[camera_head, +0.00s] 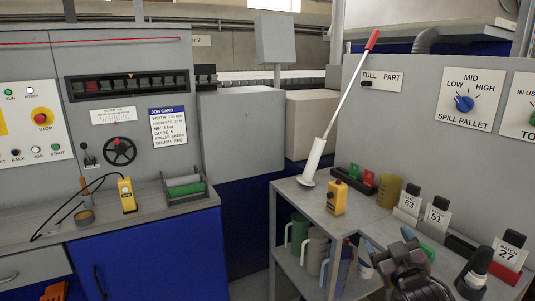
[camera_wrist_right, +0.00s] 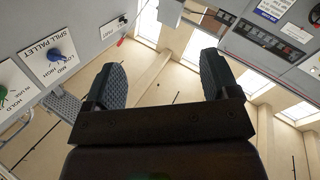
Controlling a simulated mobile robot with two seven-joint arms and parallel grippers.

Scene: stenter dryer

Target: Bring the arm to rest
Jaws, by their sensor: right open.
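My right gripper (camera_head: 410,262) is at the lower right of the head view, above the front of the grey side table (camera_head: 375,226). In the right wrist view its two dark, ridged fingers (camera_wrist_right: 162,82) stand wide apart with nothing between them. The fingers point toward the room's upper part, with walls and bright windows behind them. Part of my arm is cut off by the lower edge of the head view. My left gripper does not show.
A white long-handled tool (camera_head: 315,160) leans up from the table. Jugs (camera_head: 317,250) stand on the lower shelf. The spill-pallet dial (camera_head: 464,103) is on the panel behind.

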